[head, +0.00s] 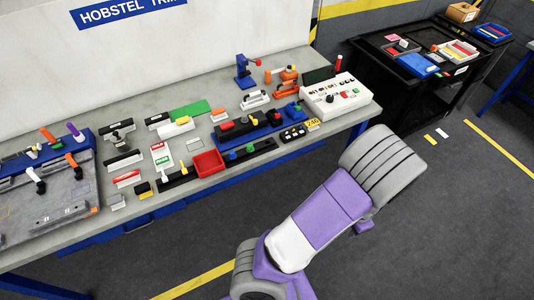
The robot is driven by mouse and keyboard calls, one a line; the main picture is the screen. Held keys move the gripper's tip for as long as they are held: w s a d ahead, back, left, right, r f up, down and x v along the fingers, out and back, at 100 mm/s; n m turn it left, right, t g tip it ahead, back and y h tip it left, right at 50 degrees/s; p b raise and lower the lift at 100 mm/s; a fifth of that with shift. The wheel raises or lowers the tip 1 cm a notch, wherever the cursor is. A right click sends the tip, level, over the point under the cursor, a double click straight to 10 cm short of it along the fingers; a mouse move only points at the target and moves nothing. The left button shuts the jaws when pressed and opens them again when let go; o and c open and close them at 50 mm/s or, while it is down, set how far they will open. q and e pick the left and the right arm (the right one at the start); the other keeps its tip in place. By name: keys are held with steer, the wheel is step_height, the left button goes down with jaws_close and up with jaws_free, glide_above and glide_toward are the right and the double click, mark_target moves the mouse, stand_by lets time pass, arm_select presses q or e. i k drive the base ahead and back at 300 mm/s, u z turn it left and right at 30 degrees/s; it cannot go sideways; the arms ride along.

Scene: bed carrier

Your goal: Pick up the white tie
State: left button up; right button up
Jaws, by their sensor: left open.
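I cannot make out a white tie for certain. Small white pieces lie among the parts on the grey workbench (330,135), such as a pale flat piece (194,145) near the bench's middle, too small to identify. A purple and white arm of mine rises from the bottom centre, and its grey ribbed joint is right of the bench's front edge. No gripper fingers are visible in the head view, and nothing is seen held.
A black cart (400,105) with trays stands at back right. Open grey floor (430,220) lies at right.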

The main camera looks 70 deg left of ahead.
mark_target(165, 179)
steer(key=z, duration=1.15)
steer(key=k, duration=2.65)
steer(key=u, duration=1.3)
steer(key=i, duration=0.5)
steer(key=u, duration=0.15)
